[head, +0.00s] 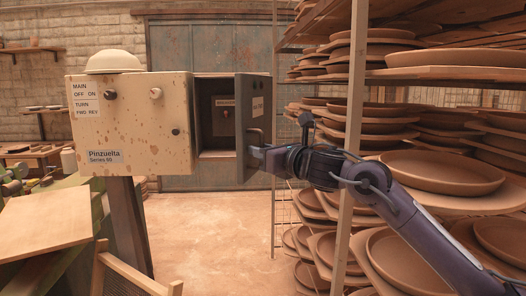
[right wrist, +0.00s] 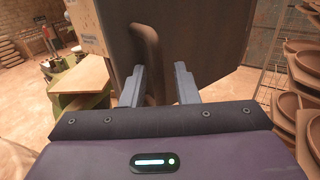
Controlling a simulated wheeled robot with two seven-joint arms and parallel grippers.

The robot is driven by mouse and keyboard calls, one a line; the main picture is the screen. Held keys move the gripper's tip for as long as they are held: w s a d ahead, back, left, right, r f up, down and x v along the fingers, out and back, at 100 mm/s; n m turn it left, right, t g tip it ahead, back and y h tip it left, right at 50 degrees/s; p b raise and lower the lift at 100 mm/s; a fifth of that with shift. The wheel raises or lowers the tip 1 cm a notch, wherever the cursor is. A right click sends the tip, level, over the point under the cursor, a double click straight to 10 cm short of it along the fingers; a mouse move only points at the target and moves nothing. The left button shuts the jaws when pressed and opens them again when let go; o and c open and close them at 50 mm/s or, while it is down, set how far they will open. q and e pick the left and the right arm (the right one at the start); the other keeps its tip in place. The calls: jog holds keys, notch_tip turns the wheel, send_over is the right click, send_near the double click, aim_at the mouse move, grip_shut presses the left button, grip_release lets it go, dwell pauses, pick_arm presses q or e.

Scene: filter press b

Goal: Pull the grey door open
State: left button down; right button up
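The grey door (head: 254,108) is on the right side of the cream control box (head: 130,125) and stands swung open, showing the dark inside. Its curved handle (right wrist: 152,50) is on the door face in the right wrist view. My right gripper (head: 258,155) is at the lower part of the handle in the head view. In the right wrist view its two fingers (right wrist: 159,70) are apart, with the handle showing between them, nearer the left finger. I cannot tell whether a finger touches it. My left gripper is not in view.
A tall rack (head: 360,120) of brown clay plates stands on the right, close beside my right arm. A wooden board (head: 45,222) is at lower left. A small dark panel (head: 226,115) shows inside the box.

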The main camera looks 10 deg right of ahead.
jog(key=b+v, duration=0.2)
jog(key=v, duration=0.5)
jog(key=shift+s+d+b, duration=0.25)
jog(key=shift+b, duration=0.1)
jog(key=shift+c, duration=0.3)
